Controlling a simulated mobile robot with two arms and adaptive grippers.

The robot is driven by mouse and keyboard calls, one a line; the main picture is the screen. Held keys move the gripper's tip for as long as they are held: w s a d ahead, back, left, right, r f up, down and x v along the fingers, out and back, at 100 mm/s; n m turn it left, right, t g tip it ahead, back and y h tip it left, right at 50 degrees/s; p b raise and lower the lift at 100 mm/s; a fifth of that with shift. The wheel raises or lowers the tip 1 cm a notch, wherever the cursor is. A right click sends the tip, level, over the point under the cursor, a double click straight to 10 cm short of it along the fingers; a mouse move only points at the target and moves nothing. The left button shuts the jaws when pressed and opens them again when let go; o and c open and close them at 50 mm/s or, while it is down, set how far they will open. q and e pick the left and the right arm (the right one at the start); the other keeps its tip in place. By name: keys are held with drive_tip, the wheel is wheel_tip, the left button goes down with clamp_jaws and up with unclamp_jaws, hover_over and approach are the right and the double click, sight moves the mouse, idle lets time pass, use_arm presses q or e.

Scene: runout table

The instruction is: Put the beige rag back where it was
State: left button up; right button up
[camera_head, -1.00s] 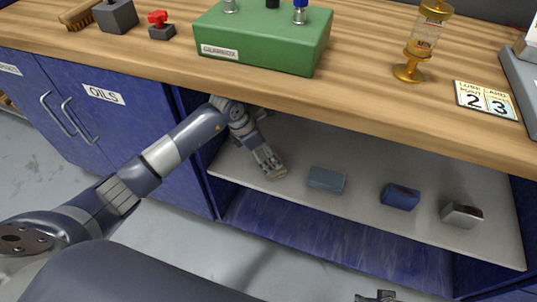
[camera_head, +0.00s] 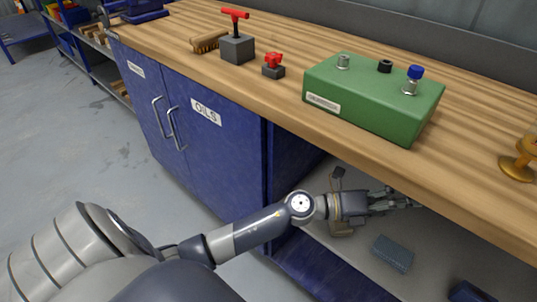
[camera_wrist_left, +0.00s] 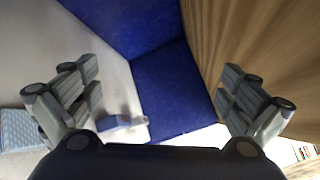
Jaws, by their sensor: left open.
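My left gripper (camera_head: 408,201) reaches in under the worktop, above the shelf. In the left wrist view its fingers stand wide apart, with nothing between the fingertips (camera_wrist_left: 160,84). A beige patch (camera_head: 341,229) shows below my left wrist in the head view, partly hidden by it; it may be the beige rag, but I cannot tell for sure. No rag shows in the left wrist view. My right gripper is out of view.
A grey-blue block (camera_head: 393,253) lies on the shelf, also in the left wrist view (camera_wrist_left: 18,131). A blue box (camera_head: 468,292) lies to its right. The worktop (camera_head: 285,125) overhangs the shelf and carries a green box (camera_head: 365,105). A blue cabinet (camera_head: 215,145) stands at left.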

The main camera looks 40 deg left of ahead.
use_arm(q)
drive_tip(key=a+f+n+t+y, duration=0.5)
drive_tip(key=a+n+y, duration=0.6)
drive_tip(key=n, duration=0.5)
drive_tip(key=s+a+f+n+g+y, duration=0.1)
drive_tip(key=a+f+n, duration=0.1)
drive_tip(key=f, duration=0.1)
drive_tip(key=s+a+f+n+g+y, duration=0.1)
drive_tip(key=s+a+f+n, duration=0.1)
drive_tip(key=f+n, duration=0.1)
drive_tip(key=s+a+f+n+g+y, duration=0.1)
drive_tip(key=a+f+n, duration=0.1)
drive_tip(key=f, duration=0.2)
drive_tip(key=shift+s+a+g+y, duration=0.2)
drive_tip(key=shift+g+y, duration=0.1)
drive_tip(key=shift+y, duration=0.1)
drive_tip(key=s+d+f+n+g, duration=0.1)
drive_tip(key=s+f+n+g, duration=0.3)
drive_tip(key=s+f, duration=0.4)
drive_tip(key=s+f+n+g+h, duration=0.1)
drive_tip(key=s+f+n+g, duration=0.2)
drive_tip(key=s+f+g, duration=0.4)
drive_tip(key=s+f, duration=0.1)
drive_tip(key=s, duration=0.8)
drive_tip(key=shift+d+f+n, duration=0.25)
drive_tip(key=shift+d+n, duration=0.15)
